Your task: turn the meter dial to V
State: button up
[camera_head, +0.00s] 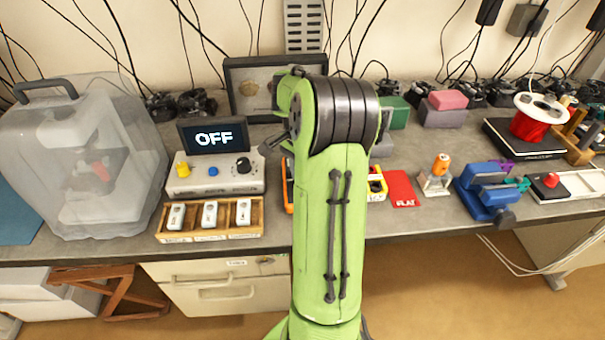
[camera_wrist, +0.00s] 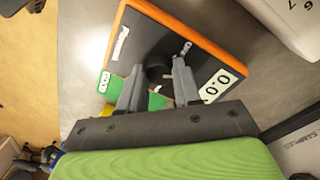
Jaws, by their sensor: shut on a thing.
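The meter (camera_wrist: 206,52) is a dark, flat-faced instrument with an orange rim. In the wrist view it lies below my gripper (camera_wrist: 158,88), tilted in the picture. Its display (camera_wrist: 215,88) shows 0.0 or similar, partly cut by a finger. A black round dial (camera_wrist: 157,74) sits between my fingertips, and my gripper is shut on it. The fingers hide part of the dial, so I cannot tell where it points. A green label (camera_wrist: 105,82) and a white label (camera_wrist: 121,43) lie on its face. In the head view my arm hides most of the meter; an orange edge (camera_head: 288,187) shows.
Left of my arm stands a box (camera_head: 215,175) with a screen reading OFF (camera_head: 213,136), and a wooden tray (camera_head: 210,238) of small modules in front. A clear case (camera_head: 85,150) is at far left. A red card (camera_head: 402,188) and blue clamp (camera_head: 485,190) lie right.

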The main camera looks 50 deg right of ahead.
jog(key=shift+m, duration=0.5)
jog(key=o, duration=1.1)
jog(key=shift+c, duration=0.2)
notch_tip(320, 180, up, 16)
jog(key=w+p, duration=0.1)
jog(key=p, duration=0.4)
jog(key=shift+d+p, duration=0.15)
jog(key=shift+p, duration=0.25)
jog(key=shift+f, duration=0.15)
